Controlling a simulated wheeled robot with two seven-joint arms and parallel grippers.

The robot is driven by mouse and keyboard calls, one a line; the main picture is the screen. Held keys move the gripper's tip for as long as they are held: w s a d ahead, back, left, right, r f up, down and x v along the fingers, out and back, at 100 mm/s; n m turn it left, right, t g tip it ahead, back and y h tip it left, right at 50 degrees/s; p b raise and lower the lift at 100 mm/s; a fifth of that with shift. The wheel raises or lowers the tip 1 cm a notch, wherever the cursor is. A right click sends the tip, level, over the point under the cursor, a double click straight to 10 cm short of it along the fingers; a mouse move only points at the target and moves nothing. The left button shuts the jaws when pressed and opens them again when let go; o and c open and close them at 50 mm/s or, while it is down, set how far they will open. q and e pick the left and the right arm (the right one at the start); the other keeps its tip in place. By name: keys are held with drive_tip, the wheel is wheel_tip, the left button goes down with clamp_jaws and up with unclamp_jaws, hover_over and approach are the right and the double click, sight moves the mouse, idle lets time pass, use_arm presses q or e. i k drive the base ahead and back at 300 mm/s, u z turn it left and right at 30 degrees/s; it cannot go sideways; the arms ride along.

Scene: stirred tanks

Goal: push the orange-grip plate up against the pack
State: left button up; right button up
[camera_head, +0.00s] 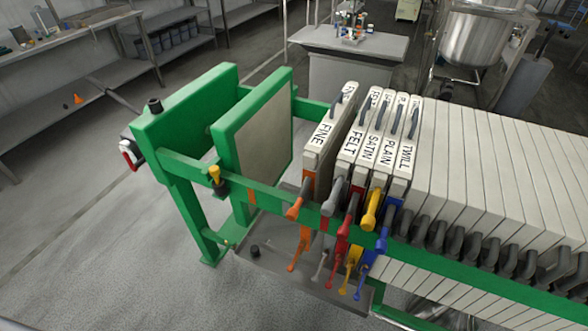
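The orange-grip plate (326,140), white and labelled FINE, hangs upright on the green press frame. Its orange grip (298,206) sticks out over the near rail. A narrow gap separates it from the FELT plate (347,150) on its right, which has a grey grip. The FELT, SATIN, PLAIN and TWILL plates stand close together. They lead on the right into the pack (470,170) of white plates with dark grips. Neither of my grippers is in view.
A green press plate (258,135) with a pale face stands left of the FINE plate, with open space between. A grey tray (290,275) lies beneath. The floor at lower left is clear.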

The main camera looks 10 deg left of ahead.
sight(317, 179)
drive_tip(key=u, duration=0.85)
drive_tip(key=k, duration=0.9)
drive_tip(key=z, duration=1.35)
drive_tip(key=i, duration=0.5)
drive_tip(key=z, duration=0.05)
